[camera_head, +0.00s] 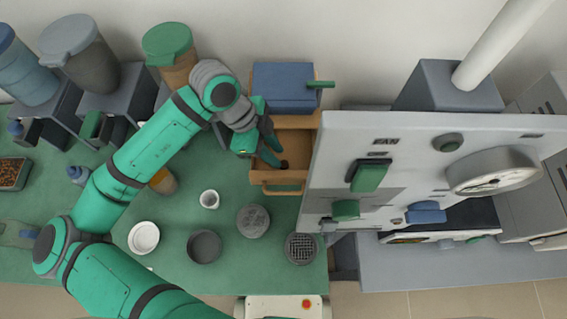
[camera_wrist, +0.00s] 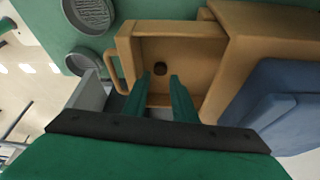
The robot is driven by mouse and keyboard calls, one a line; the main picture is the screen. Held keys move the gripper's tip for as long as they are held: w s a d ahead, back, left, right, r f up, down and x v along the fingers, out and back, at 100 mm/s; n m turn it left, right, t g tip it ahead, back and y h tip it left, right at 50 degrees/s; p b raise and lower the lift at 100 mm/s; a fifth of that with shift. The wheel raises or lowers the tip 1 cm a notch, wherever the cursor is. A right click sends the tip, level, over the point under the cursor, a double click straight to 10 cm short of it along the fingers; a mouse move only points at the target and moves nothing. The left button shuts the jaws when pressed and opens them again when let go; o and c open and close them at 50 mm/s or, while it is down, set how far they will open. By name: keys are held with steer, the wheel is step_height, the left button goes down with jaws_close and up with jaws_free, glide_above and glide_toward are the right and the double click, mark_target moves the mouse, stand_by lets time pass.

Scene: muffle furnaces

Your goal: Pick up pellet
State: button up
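A small dark round pellet (camera_wrist: 160,68) lies on the floor of the open wooden drawer (camera_wrist: 190,25) in the wrist view. My gripper (camera_wrist: 160,75) is open and empty, with its two green fingers pointing into the drawer. The pellet shows just beyond the fingertips, in line with the gap between them. I cannot tell how far the tips are above it. In the head view my gripper (camera_head: 277,153) is over the pulled-out drawer (camera_head: 285,187). The pellet cannot be made out there, likely hidden by the gripper.
A blue block (camera_head: 285,85) sits on the wooden cabinet behind the drawer. The furnace panel (camera_head: 420,150) stands close on the right. A white cup (camera_head: 209,199), a white dish (camera_head: 144,238) and several dark round dishes (camera_head: 205,246) stand on the green table.

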mark_target(284, 164)
steer(key=x, duration=0.3)
steer(key=shift+f, duration=0.5)
steer(key=shift+w, duration=0.15)
jaws_close()
steer(key=shift+d, duration=0.2)
steer(key=shift+r, duration=0.15)
